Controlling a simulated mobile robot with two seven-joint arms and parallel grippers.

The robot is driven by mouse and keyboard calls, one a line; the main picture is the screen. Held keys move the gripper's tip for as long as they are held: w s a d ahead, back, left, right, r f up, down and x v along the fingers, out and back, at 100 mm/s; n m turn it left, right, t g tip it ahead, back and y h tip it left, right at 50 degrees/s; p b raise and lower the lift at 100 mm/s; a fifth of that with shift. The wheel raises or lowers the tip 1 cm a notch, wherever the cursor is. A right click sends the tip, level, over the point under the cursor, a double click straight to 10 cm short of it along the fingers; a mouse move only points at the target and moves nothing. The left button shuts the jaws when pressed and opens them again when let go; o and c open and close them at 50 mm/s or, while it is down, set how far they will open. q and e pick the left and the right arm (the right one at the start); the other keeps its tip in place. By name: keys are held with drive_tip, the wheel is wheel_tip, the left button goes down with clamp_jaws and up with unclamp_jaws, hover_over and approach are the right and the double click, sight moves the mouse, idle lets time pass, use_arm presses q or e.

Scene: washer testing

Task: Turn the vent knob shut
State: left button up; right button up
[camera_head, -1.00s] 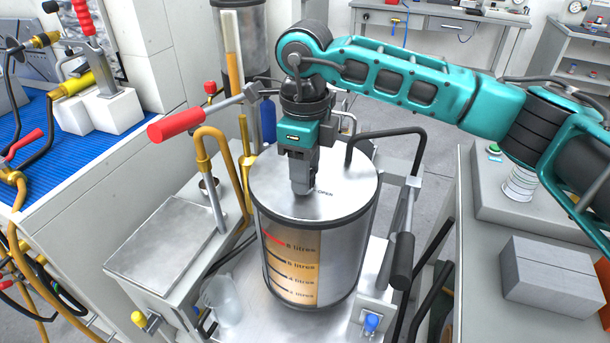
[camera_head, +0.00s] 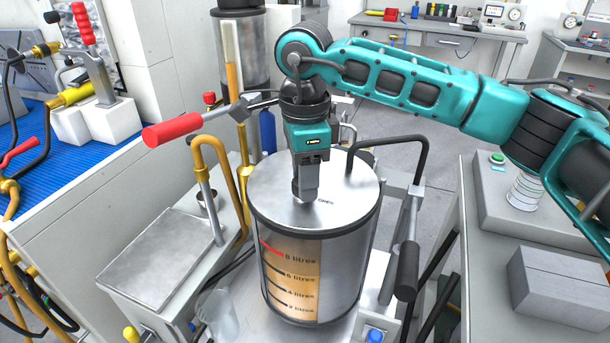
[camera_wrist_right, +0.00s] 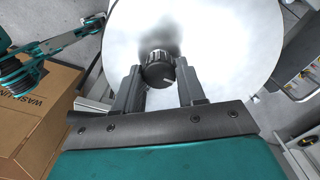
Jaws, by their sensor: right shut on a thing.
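The vent knob (camera_wrist_right: 158,68) is small, dark and ridged with a pale mark on its top. It sits on the flat metal lid (camera_head: 345,190) of the tank with the litre scale (camera_head: 288,275). My right gripper (camera_head: 305,195) points straight down at the lid and hides the knob in the head view. In the right wrist view its two fingers (camera_wrist_right: 160,82) stand on either side of the knob, shut on it. Small lettering (camera_head: 325,202) shows on the lid beside the fingers, too small to read now. My left gripper is not in view.
A bent black pipe (camera_head: 400,140) rises from the lid's back right. A red-handled lever (camera_head: 172,130) and a brass pipe (camera_head: 222,160) stand to the left. A clear jug (camera_head: 217,313) is at the tank's front left. A grey block (camera_head: 558,287) lies on the right bench.

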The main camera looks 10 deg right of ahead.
drive_tip(key=shift+r, duration=0.1)
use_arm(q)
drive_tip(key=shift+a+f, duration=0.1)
use_arm(e)
drive_tip(key=o, duration=1.1)
drive_tip(key=shift+c, duration=0.2)
use_arm(q)
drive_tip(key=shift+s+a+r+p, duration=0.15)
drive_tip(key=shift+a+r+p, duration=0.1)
drive_tip(key=shift+p, duration=0.35)
use_arm(e)
wheel_tip(320, 180, up, 13)
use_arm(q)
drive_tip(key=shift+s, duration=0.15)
